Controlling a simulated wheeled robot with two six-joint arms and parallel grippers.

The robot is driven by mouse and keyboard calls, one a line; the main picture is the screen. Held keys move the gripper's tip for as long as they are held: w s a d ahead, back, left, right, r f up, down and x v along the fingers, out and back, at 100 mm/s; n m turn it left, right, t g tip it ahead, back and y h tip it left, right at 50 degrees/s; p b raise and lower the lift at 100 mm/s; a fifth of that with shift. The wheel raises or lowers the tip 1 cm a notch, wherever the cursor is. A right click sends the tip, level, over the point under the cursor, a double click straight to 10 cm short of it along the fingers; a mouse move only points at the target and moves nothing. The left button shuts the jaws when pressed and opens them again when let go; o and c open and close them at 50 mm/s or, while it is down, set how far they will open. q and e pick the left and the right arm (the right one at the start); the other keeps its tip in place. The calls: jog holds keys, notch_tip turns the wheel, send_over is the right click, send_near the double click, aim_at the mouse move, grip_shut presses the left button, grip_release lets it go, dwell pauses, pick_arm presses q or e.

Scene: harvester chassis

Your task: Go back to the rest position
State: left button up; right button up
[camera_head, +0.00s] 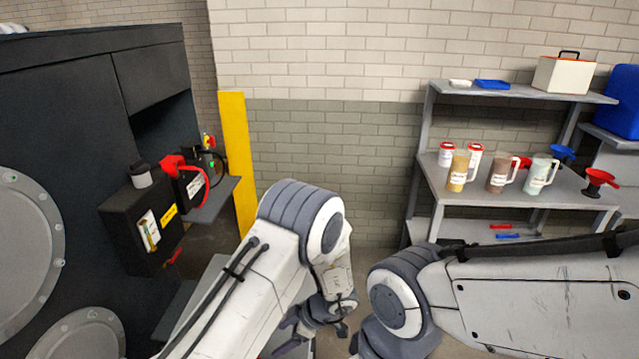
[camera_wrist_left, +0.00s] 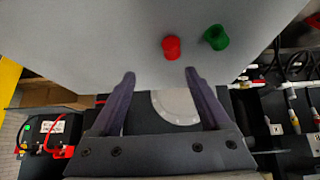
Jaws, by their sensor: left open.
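My left arm comes in from the lower left in the head view. Its gripper (camera_head: 314,322) hangs low in the middle, pointing down, partly hidden by its own wrist. In the left wrist view the two purple-grey fingers (camera_wrist_left: 160,78) stand apart with nothing held between them. My right arm (camera_head: 540,300) lies across the lower right of the head view, and its gripper is out of view.
A dark machine (camera_head: 85,160) with a black box (camera_head: 140,228) fills the left. A grey shelf (camera_head: 525,92) with jugs and funnels stands at the right. A yellow post (camera_head: 237,150) is between. The left wrist view shows a red knob (camera_wrist_left: 171,48) and green knob (camera_wrist_left: 216,38).

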pick_arm(q)
jog(key=w+r+m+t+h, duration=0.3)
jog(key=w+r+m, duration=0.1)
jog(key=r, duration=0.3)
jog(key=w+r+m+t+h, duration=0.3)
jog(key=w+r+m, duration=0.15)
jog(key=r, duration=0.25)
jog(key=s+a+r+m+g+h, duration=0.1)
jog(key=s+a+r+m+g, duration=0.2)
jog(key=s, duration=0.6)
jog(key=s+a+r+m+g, duration=0.15)
jog(key=s+a+m, duration=0.35)
jog(key=s, duration=0.5)
jog(key=s+d+r+m+g+h+b, duration=0.1)
jog(key=s+d+r+m, duration=0.3)
jog(key=s+d+m, duration=0.4)
jog(key=s+d+g+b, duration=0.1)
jog(key=s+d, duration=0.4)
jog(key=d, duration=0.1)
jog(key=shift+s+d, duration=0.35)
